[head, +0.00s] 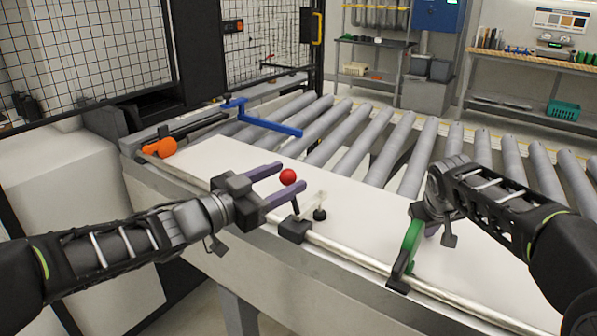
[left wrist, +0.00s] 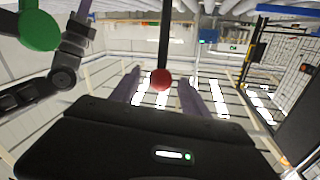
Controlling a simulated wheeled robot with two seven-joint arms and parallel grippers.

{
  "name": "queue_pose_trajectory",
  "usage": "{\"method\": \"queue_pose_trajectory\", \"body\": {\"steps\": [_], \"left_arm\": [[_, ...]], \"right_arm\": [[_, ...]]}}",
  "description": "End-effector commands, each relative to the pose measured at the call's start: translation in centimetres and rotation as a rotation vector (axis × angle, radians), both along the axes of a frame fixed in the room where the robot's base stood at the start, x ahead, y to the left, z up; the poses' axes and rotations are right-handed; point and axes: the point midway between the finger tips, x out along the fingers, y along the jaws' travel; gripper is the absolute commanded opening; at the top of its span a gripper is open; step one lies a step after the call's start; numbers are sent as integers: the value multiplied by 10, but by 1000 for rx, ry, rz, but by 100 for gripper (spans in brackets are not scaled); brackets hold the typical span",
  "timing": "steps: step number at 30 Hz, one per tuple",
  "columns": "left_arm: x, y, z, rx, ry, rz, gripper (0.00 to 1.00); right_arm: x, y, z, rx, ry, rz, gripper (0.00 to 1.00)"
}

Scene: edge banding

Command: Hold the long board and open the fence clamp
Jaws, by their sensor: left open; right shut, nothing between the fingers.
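The long white board (head: 360,212) lies flat along the front of the roller table. The fence clamp (head: 293,231) sits on the front rail; its lever rises to a red ball knob (head: 288,177) and its dark pad (head: 320,214) is over the board. My left gripper (head: 281,179) is open, its purple fingers at either side of the knob. In the left wrist view the red knob (left wrist: 161,79) on its dark rod shows between the fingers; contact cannot be told. My right gripper (head: 432,229) is shut and empty, low over the right part of the board, mostly hidden behind its wrist.
A green upright piece (head: 409,245) with a black foot stands at the front rail beside my right gripper. A blue bar (head: 262,118) and an orange part (head: 160,147) are at the far left end. Bare rollers (head: 390,147) run behind the board.

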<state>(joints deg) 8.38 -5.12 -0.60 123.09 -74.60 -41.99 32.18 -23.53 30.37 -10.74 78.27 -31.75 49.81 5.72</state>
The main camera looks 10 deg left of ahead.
Motion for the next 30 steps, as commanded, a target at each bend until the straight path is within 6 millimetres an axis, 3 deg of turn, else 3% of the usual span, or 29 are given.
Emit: {"method": "queue_pose_trajectory", "body": {"steps": [1, 7, 19, 30], "left_arm": [[8, -7, -2, -1, 0, -4, 53], [31, -21, -1, -1, 1, -2, 53], [37, -25, -1, 0, 0, 0, 53], [36, -25, -1, 0, 0, 0, 22]], "right_arm": [[-4, -2, -12, -8, 26, -4, 0], [-4, -2, -12, -8, 26, -4, 0], [-4, -2, -12, -8, 26, -4, 0], [-4, -2, -12, -8, 26, -4, 0]]}}
